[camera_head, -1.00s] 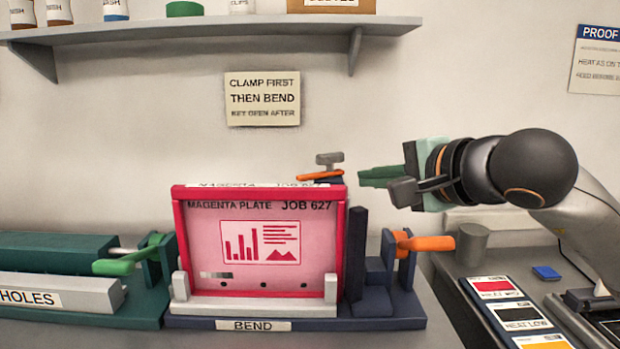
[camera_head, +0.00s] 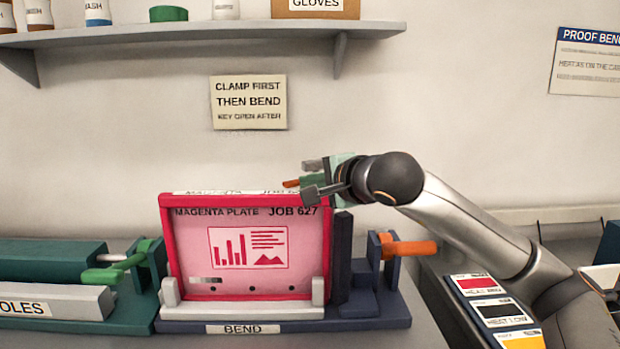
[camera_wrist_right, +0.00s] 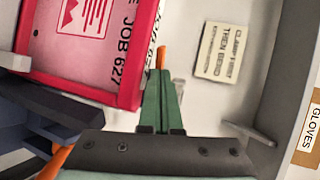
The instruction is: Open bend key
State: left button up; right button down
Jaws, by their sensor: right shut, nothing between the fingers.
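The bend unit (camera_head: 370,314) is dark blue, labelled BEND, with a magenta plate (camera_head: 247,250) marked JOB 627 upright in it. The bend key is an orange lever (camera_head: 291,183) near a grey knob (camera_head: 312,165) at the plate frame's top right corner. The key points left, roughly along the top edge. My right gripper (camera_head: 305,181) is at the key, its green fingers shut and empty. In the wrist view the shut fingertips (camera_wrist_right: 161,75) are close to the orange tip (camera_wrist_right: 162,57); I cannot tell if they touch. My left gripper is not in view.
An orange handle (camera_head: 408,249) sticks out at the unit's right side. A green unit (camera_head: 60,262) with a green handle stands at left. A shelf (camera_head: 200,42) is above, with a sign (camera_head: 248,102) on the wall below it. Colour cards (camera_head: 492,312) lie at right.

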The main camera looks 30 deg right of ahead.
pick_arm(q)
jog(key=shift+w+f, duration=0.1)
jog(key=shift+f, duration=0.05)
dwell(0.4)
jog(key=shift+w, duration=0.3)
pick_arm(e)
jog(key=shift+w+a, duration=0.15)
